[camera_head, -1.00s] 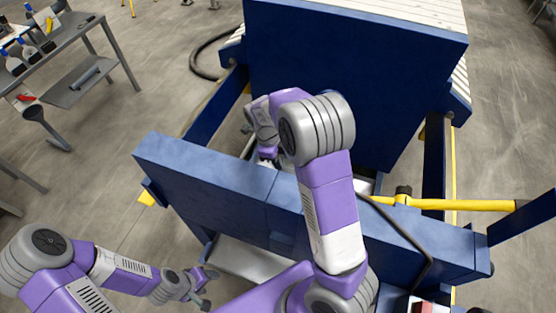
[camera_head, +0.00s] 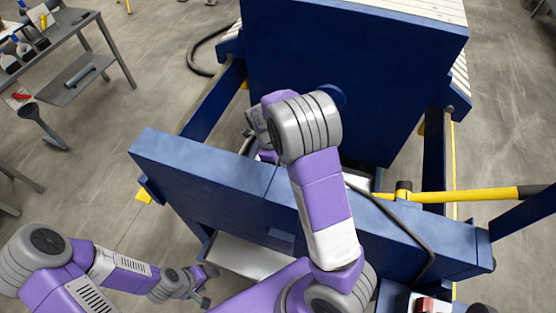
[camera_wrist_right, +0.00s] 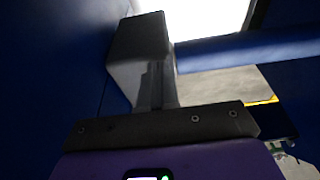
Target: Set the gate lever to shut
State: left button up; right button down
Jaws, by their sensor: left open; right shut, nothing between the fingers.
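No part is clearly recognisable as the gate lever. A yellow bar (camera_head: 465,196) runs sideways at the right of the blue press, but I cannot tell whether it is the lever. In the right wrist view my right gripper (camera_wrist_right: 157,85) is shut and empty, near dark blue surfaces. My left gripper (camera_head: 209,286) is open and empty at the lower left, in front of the beam.
A box with a red part (camera_head: 424,304) shows at the bottom right. A black hose (camera_head: 405,225) lies over the beam. A grey table (camera_head: 75,50) stands at the far left. Blue side rails (camera_head: 215,100) flank the gap.

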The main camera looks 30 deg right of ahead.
pick_arm(q)
notch_tip(320, 180, up, 2)
jog(key=shift+r+p, duration=0.1)
jog(key=shift+p, duration=0.55)
pick_arm(e)
jog(key=v, duration=1.2)
jog(key=shift+w+a+r, duration=0.25)
jog(key=shift+w+a, duration=0.05)
pick_arm(q)
notch_tip(320, 180, down, 4)
jog(key=b, duration=0.4)
jog(key=shift+s+a+r, duration=0.1)
pick_arm(e)
jog(key=x, duration=1.4)
jog(key=shift+s+d, duration=0.1)
jog(key=shift+s, duration=0.05)
